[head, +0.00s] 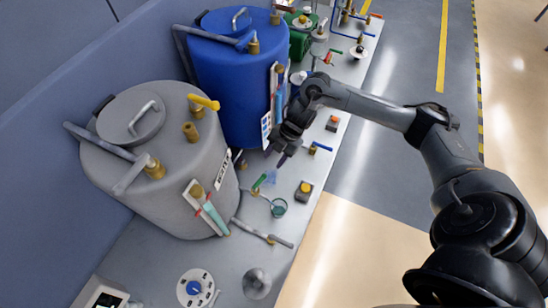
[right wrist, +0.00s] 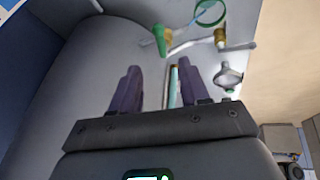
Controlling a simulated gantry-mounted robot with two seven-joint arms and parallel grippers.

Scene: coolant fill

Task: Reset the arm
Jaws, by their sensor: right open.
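My right arm reaches in from the right edge over the grey bench. My right gripper (head: 275,158) is open and empty above the bench, just right of the blue tank (head: 240,85) and the grey tank (head: 150,150). Its two dark fingers also show in the right wrist view (right wrist: 159,75), spread apart with nothing held between them. Beyond them there is a green valve handle (right wrist: 160,40), which shows in the head view (head: 260,182) below the gripper. My left gripper is not in view.
Open floor (head: 365,250) lies right of the bench.

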